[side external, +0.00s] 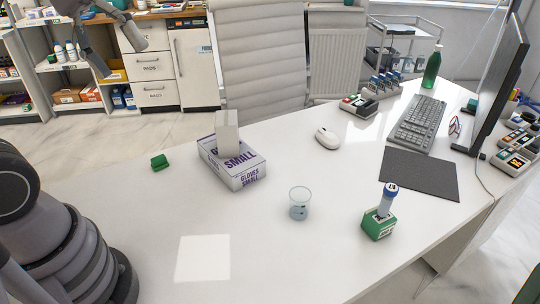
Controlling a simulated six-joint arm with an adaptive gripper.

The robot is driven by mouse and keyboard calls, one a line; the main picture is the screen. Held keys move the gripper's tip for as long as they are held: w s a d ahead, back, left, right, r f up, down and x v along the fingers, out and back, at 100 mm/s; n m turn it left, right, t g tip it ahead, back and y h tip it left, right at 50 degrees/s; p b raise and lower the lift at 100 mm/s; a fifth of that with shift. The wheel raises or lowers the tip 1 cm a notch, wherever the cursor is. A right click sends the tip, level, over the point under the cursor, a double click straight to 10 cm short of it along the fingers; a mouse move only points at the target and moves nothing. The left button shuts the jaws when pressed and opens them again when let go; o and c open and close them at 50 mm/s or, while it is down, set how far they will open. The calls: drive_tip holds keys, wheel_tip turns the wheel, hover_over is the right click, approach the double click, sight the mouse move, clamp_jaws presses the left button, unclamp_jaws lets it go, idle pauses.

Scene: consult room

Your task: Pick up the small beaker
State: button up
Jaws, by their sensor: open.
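The small beaker (299,204) is clear glass and stands upright on the white desk, near the middle of the side external view. A small dark mark shows low on it. My gripper (122,60) is at the top left of the view, raised and far from the beaker. Its two grey fingers are spread apart with nothing between them.
A glove box (248,177) with a pale block (228,134) upright at it stands left of the beaker. A green holder with a blue-capped tube (379,222) stands to the right. A mouse (327,137) lies behind. The white desk (270,265) in front is clear.

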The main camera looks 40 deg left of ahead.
drive_tip(key=w+d+n+t+h, duration=0.1)
drive_tip(key=w+n+t+h, duration=0.75)
drive_tip(key=w+n, duration=1.25)
drive_tip(key=m+g+h, duration=0.2)
drive_tip(key=m, duration=0.1)
approach(308, 201)
drive_tip(key=a, duration=0.1)
drive_tip(key=a+f, duration=0.1)
drive_tip(key=a, duration=0.2)
drive_tip(key=shift+s+a+f, duration=0.1)
drive_tip(key=shift+s+f, duration=0.05)
drive_tip(key=shift+f, duration=0.15)
drive_tip(key=shift+d+f, duration=0.25)
drive_tip(key=x, duration=1.3)
drive_tip(key=shift+d, duration=0.15)
drive_tip(key=c, duration=0.9)
drive_tip(key=shift+r, duration=0.1)
